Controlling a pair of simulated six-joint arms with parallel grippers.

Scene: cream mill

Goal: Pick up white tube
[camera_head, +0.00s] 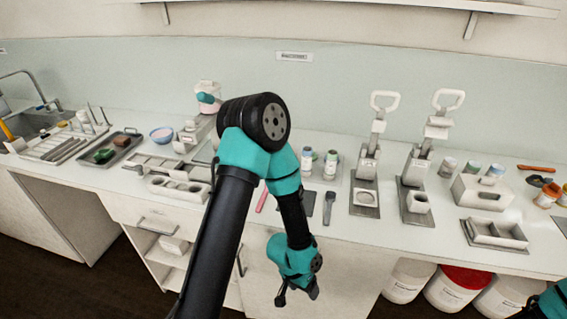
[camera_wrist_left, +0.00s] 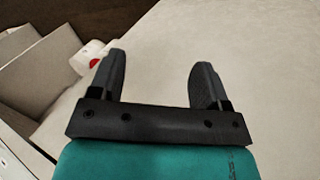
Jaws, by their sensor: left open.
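I cannot make out for sure which object is the white tube. Two small upright containers stand on the counter just right of my arm: a pale one (camera_head: 307,162) and one with a dark green top (camera_head: 330,165). My left gripper (camera_head: 297,294) hangs low in front of the cabinet fronts, below the counter edge and apart from both. In the left wrist view its two fingers (camera_wrist_left: 158,78) are spread, with nothing between them but a plain pale surface.
Two lever presses (camera_head: 368,165) (camera_head: 416,170) stand right of the containers. A dark spatula-like tool (camera_head: 329,207) lies near the front edge. White buckets, one red-lidded (camera_head: 460,277), stand below.

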